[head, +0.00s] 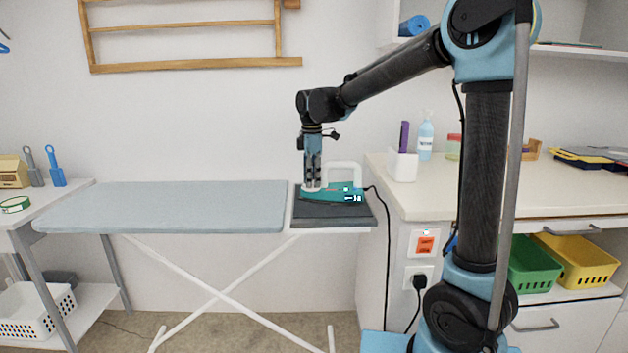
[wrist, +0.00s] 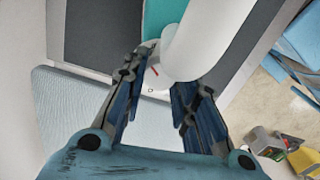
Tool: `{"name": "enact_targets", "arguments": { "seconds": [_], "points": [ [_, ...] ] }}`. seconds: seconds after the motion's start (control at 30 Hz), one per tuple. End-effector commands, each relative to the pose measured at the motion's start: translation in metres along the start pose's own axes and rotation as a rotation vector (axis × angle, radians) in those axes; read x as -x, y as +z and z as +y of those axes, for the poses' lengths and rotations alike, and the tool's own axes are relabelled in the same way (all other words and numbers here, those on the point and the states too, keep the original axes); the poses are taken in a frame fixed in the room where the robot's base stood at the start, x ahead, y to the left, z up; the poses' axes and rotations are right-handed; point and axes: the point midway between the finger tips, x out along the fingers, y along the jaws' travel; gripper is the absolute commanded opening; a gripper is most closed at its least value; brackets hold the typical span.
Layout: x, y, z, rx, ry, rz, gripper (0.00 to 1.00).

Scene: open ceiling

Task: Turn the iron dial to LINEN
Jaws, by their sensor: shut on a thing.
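The teal iron (head: 340,192) with a white handle (head: 346,168) sits on the dark iron rest (head: 335,217) at the right end of the ironing board. My gripper (head: 313,186) points straight down over the iron's left part. In the wrist view my gripper (wrist: 161,76) has its blue fingers on either side of the white dial (wrist: 153,82) and is shut on it. A red pointer mark shows on the dial. The white handle covers the dial's right side there. The setting labels cannot be read, so I cannot tell which setting the pointer marks.
The light-blue ironing board (head: 165,207) is bare. A black cord (head: 387,235) runs from the iron down beside the counter (head: 480,185). A white cup (head: 402,165) and a spray bottle (head: 426,140) stand on the counter to the right.

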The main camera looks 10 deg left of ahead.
Motion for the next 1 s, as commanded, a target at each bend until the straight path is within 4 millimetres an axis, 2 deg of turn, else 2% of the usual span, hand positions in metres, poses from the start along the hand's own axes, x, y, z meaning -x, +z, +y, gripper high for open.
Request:
{"name": "enact_targets", "arguments": {
  "seconds": [0.33, 0.77, 0.8, 0.87, 1.0],
  "points": [
    [0.0001, 0.0010, 0.0004, -0.267, 0.001, -0.001, 0.03],
    [0.0001, 0.0012, 0.0003, -0.311, 0.001, -0.002, 0.03],
    [0.0001, 0.0012, 0.0003, -0.311, 0.001, -0.002, 0.33],
    [0.0001, 0.0011, 0.0002, -0.311, 0.001, -0.001, 0.47],
    [0.0001, 0.0009, 0.0002, -0.310, 0.000, -0.001, 0.48]
  ]
}}
